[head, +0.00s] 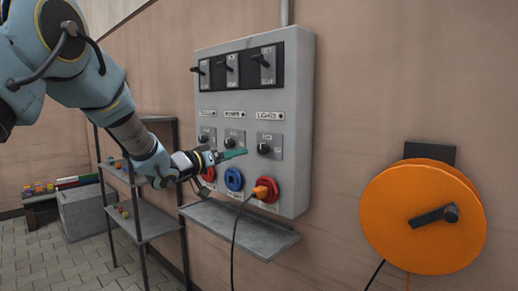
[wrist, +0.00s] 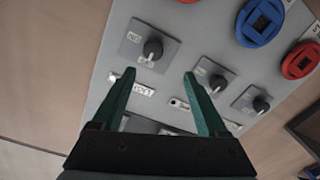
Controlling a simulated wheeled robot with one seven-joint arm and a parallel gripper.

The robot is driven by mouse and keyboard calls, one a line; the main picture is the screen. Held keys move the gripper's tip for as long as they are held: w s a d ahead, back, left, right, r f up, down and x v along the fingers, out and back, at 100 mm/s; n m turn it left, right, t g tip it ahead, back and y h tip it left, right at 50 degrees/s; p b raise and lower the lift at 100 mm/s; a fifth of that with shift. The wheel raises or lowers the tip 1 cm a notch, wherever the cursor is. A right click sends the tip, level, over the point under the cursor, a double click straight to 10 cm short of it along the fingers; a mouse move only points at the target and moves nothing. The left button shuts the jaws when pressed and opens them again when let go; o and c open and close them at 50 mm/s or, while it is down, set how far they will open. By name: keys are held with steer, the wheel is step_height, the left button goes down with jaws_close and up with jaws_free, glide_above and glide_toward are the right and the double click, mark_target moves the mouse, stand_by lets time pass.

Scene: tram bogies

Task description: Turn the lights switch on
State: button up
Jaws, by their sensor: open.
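The lights switch (head: 264,148) is a black rotary knob on a grey square plate, under the "LIGHTS" label (head: 270,115) at the right of the grey wall panel. The same lights switch shows in the wrist view (wrist: 152,48), upside down, with its label (wrist: 138,88) below it. My gripper (head: 243,153) is open, with its green fingers a little left of the switch plate in the head view. In the wrist view my gripper (wrist: 160,74) has its fingertips spread, with the knob just beyond the gap between them. No contact shows. The knob's exact setting is hard to read.
Two similar knobs (head: 234,139) sit left on the panel, with lever breakers (head: 263,63) above. Blue (head: 234,179) and red sockets lie below; an orange plug (head: 262,191) and cable hang there. A shelf (head: 270,243) juts out underneath. An orange reel (head: 420,215) is right.

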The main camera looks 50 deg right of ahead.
mark_target(261, 149)
steer(key=d+p, duration=0.1)
steer(key=d, duration=0.2)
steer(key=s+d+p, duration=0.1)
steer(key=d, duration=0.3)
steer(key=d+p, duration=0.2)
steer(key=d, duration=0.2)
steer(key=shift+s+d+r, duration=0.15)
steer(key=shift+s+d, duration=0.05)
steer(key=shift+s, duration=0.1)
jaws_close()
